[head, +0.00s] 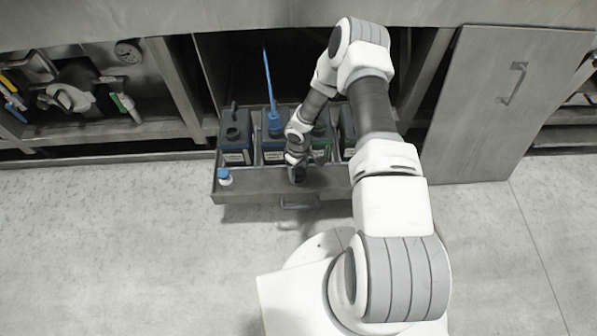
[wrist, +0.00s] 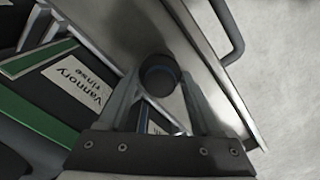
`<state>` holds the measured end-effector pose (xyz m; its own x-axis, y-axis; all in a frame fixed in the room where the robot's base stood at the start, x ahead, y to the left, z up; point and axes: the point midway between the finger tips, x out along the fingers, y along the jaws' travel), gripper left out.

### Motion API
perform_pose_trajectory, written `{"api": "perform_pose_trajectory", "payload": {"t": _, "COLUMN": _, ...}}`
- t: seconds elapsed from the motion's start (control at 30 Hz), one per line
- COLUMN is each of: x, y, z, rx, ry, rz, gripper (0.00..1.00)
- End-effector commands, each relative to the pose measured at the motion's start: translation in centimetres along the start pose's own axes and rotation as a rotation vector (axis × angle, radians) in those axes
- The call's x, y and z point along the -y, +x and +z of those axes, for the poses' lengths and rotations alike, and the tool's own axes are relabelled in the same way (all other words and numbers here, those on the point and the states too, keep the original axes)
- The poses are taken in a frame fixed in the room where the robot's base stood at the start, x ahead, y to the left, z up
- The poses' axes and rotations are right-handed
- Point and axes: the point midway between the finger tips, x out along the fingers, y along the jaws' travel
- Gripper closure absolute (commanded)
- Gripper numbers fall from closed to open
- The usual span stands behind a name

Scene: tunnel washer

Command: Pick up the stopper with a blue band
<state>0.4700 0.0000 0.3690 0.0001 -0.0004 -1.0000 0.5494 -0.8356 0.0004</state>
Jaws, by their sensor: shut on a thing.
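The stopper (wrist: 158,74) is dark and round, with a thin blue band showing along its edge in the wrist view. My gripper (wrist: 160,88) is shut on it, with one finger on each side. In the head view my gripper (head: 297,173) is low at the front part of the pulled-out drawer (head: 262,184). There the stopper cannot be told apart from the dark fingers. I cannot tell whether it touches the drawer floor.
Several dark canisters stand in the drawer, one (head: 236,140) at the left and one with a blue hose (head: 267,75). A small blue-capped bottle (head: 225,178) stands at the drawer's front left. A grey panel (head: 505,105) is at the right.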

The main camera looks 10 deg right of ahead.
Motion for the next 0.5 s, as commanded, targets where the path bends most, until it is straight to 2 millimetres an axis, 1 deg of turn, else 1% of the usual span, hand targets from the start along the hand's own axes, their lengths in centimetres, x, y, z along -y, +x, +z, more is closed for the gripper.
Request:
{"api": "perform_pose_trajectory", "payload": {"t": 0.03, "x": 0.0, "y": -1.1, "z": 0.0, "rx": -0.001, "ry": -0.002, "rz": 0.001, "gripper": 1.0}}
{"api": "perform_pose_trajectory", "payload": {"t": 0.13, "x": -0.1, "y": -3.2, "z": -0.1, "rx": -0.002, "ry": -0.002, "rz": 0.002, "gripper": 1.0}}
{"api": "perform_pose_trajectory", "payload": {"t": 0.17, "x": 0.0, "y": -3.6, "z": 0.2, "rx": 0.0, "ry": -0.003, "rz": 0.001, "gripper": 1.0}}
{"api": "perform_pose_trajectory", "payload": {"t": 0.23, "x": 0.1, "y": -4.2, "z": 1.8, "rx": 0.003, "ry": -0.005, "rz": 0.001, "gripper": 1.0}}
{"api": "perform_pose_trajectory", "payload": {"t": 0.4, "x": 0.3, "y": -6.3, "z": 5.5, "rx": 0.004, "ry": -0.006, "rz": 0.001, "gripper": 1.0}}
{"api": "perform_pose_trajectory", "payload": {"t": 0.5, "x": 0.3, "y": -7.4, "z": 7.4, "rx": 0.003, "ry": -0.002, "rz": 0.002, "gripper": 1.0}}
